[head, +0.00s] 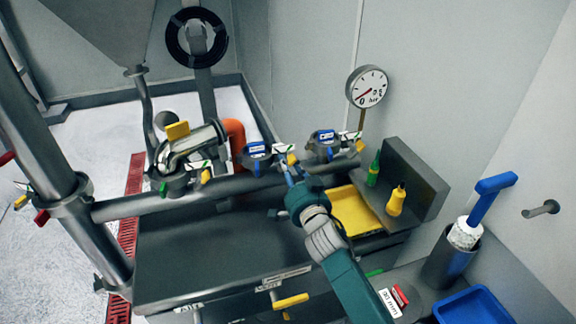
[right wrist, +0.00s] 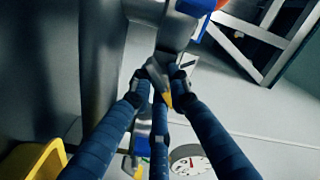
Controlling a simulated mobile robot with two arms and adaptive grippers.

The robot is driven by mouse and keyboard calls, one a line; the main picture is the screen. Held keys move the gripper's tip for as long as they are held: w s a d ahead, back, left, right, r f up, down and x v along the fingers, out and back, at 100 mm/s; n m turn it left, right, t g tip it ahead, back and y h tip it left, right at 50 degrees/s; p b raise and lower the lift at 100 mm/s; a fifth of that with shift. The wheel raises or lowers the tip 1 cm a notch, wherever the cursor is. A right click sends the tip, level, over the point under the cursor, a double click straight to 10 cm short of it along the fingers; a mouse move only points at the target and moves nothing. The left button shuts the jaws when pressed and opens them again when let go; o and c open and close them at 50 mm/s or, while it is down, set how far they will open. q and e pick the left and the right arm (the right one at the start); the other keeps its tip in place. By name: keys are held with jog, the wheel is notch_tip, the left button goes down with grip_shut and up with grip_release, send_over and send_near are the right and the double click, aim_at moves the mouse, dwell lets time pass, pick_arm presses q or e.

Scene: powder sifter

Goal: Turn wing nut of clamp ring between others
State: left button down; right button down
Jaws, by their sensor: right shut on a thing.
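My right gripper (head: 289,172) reaches up from the front to the middle of the pipe. Its blue fingers (right wrist: 160,88) are closed around a small metal piece with a yellow tip, the wing nut (right wrist: 167,99) of the middle clamp ring. In the head view the fingers hide most of this nut. The neighbouring yellow wing nuts are at the left clamp (head: 206,176) and the right clamp (head: 360,146). Blue-faced devices stand above the pipe at the middle (head: 257,150) and right (head: 325,137). My left gripper is not in view.
A pressure gauge (head: 367,87) stands behind the right clamp. A yellow tray (head: 355,212), a green bottle (head: 374,170) and a yellow bottle (head: 396,201) are right of my gripper. A brush with a blue handle (head: 490,195) stands at far right. The dark table top (head: 200,255) is clear.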

jog(key=shift+f+n, duration=0.1)
jog(key=shift+n, duration=0.4)
jog(key=shift+d+n, duration=0.1)
jog(key=shift+n, duration=1)
jog(key=n, duration=0.3)
jog(key=shift+n, duration=0.3)
jog(key=n, duration=0.3)
jog(key=shift+n, duration=0.3)
jog(key=n, duration=0.3)
jog(key=shift+r+n, duration=0.2)
jog(key=shift+n, duration=0.1)
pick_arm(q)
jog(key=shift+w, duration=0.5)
pick_arm(e)
jog(key=shift+r+n, duration=0.1)
jog(key=shift+n, duration=1.6)
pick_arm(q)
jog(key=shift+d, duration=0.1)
pick_arm(e)
jog(key=c, duration=1.7)
grip_release()
jog(key=shift+c, duration=0.2)
